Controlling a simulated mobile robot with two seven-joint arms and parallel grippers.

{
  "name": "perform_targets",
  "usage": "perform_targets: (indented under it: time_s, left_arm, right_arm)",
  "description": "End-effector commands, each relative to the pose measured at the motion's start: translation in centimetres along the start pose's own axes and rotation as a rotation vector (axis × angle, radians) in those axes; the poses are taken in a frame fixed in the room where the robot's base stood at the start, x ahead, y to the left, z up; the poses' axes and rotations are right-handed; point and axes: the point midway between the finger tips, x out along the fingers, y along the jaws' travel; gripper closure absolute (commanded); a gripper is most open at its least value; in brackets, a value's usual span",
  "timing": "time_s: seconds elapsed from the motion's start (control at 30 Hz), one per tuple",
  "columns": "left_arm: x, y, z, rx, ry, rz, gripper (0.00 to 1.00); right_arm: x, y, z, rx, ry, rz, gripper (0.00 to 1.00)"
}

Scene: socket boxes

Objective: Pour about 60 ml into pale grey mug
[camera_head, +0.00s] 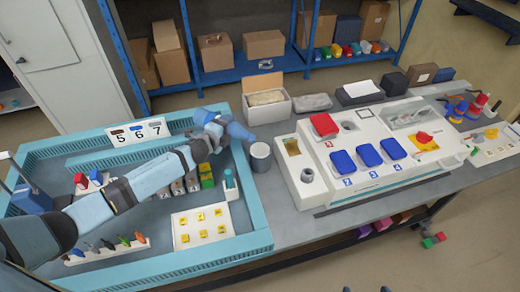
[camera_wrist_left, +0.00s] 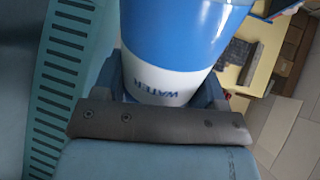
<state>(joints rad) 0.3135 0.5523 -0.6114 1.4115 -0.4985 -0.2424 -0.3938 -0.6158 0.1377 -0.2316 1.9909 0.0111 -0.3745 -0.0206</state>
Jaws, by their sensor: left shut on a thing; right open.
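My left gripper (camera_head: 214,128) is shut on a blue and white container marked WATER (camera_wrist_left: 172,45). In the head view the container (camera_head: 238,131) is tilted, its blue end pointing right, above and slightly left of the pale grey mug (camera_head: 260,157). The mug stands upright on the grey bench, just right of the teal-edged tray. No stream of water can be made out, and the mug's inside is too small to judge. My right gripper is not in view.
A white machine with red and blue lids (camera_head: 370,158) stands right of the mug. An open cardboard box (camera_head: 265,103) is behind it. The teal tray (camera_head: 258,235) holds a yellow-marked panel (camera_head: 203,227) and several small items. A number sign (camera_head: 137,132) stands at its back.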

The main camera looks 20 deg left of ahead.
Motion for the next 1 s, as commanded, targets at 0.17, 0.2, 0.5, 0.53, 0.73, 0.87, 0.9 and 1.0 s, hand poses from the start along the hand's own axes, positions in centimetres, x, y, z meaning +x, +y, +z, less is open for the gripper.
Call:
perform_targets:
  time_s: [0.17, 0.2, 0.5, 0.53, 0.73, 0.87, 0.9, 1.0]
  left_arm:
    - [0.1, 0.2, 0.0, -0.006, 0.002, -0.001, 0.67]
    - [-0.1, -0.4, 0.2, -0.061, 0.016, -0.003, 0.67]
    - [-0.9, -3.3, 0.7, -0.356, 0.095, -0.004, 0.67]
    - [-0.9, -3.6, 0.7, -0.371, 0.099, -0.004, 0.67]
    - [-1.1, -4.4, 0.4, -0.461, 0.123, -0.005, 0.67]
    - [-1.1, -4.2, 0.4, -0.462, 0.123, -0.005, 0.67]
    - [-1.1, -4.2, 0.4, -0.461, 0.123, -0.005, 0.67]
    - [-1.1, -4.2, 0.4, -0.46, 0.123, -0.005, 0.67]
  right_arm:
    - [0.1, 0.0, 0.2, 0.0, 0.0, 0.0, 0.05]
    - [-0.1, -0.1, -0.2, 0.0, 0.001, -0.001, 0.05]
    - [-1.3, 0.3, -1.9, -0.001, 0.006, 0.01, 0.05]
    - [-1.4, 0.4, -2.1, -0.001, 0.006, 0.011, 0.05]
    - [-2.0, 0.5, -2.7, -0.001, 0.005, 0.016, 0.05]
    - [-1.9, 0.5, -2.4, -0.001, 0.002, 0.016, 0.05]
    - [-1.9, 0.5, -2.4, 0.0, 0.001, 0.016, 0.05]
    - [-1.9, 0.5, -2.3, 0.0, -0.001, 0.016, 0.05]
